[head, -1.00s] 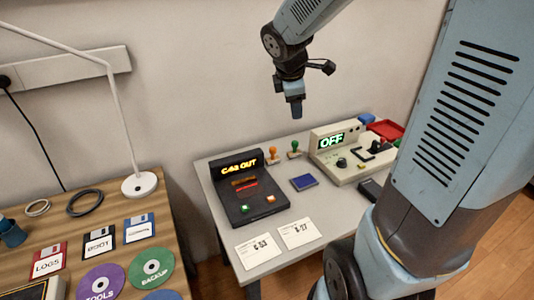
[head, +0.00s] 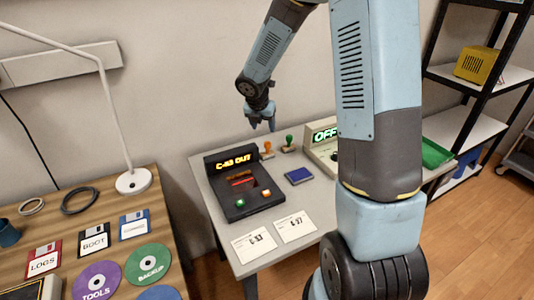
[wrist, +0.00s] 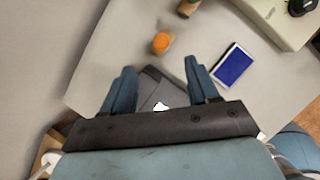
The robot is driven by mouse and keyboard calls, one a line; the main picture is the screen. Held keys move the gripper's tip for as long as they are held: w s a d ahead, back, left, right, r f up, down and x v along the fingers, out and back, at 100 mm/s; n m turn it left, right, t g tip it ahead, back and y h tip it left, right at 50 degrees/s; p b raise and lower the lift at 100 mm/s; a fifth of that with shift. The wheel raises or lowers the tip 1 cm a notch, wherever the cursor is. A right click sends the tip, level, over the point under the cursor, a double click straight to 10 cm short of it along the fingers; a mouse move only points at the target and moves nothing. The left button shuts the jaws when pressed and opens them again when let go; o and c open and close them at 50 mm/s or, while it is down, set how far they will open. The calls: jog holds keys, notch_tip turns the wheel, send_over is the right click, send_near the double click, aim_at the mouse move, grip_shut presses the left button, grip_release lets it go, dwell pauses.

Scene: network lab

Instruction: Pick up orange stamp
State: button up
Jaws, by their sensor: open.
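The orange stamp (head: 267,149) stands upright at the back of the grey table, just right of the black console. In the wrist view its round orange top (wrist: 162,43) shows beyond my fingertips, roughly in line with the gap between them. My gripper (head: 262,124) is open and empty, above the back of the table and over the stamp's area, apart from it. In the wrist view my gripper (wrist: 160,78) shows two blue-grey fingers spread wide.
A green stamp (head: 288,143) stands close to the right of the orange one. A blue ink pad (head: 299,176) lies in front. The black console (head: 240,200) stands left, a beige console (head: 318,155) right. The wall is close behind.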

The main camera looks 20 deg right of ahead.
aim_at(267, 143)
jog(key=x, duration=1.2)
jog(key=shift+s+f, duration=0.15)
jog(key=shift+f, duration=0.05)
grip_shut()
dwell(0.4)
notch_tip(267, 143, up, 10)
jog(key=shift+r, duration=0.1)
dwell(0.4)
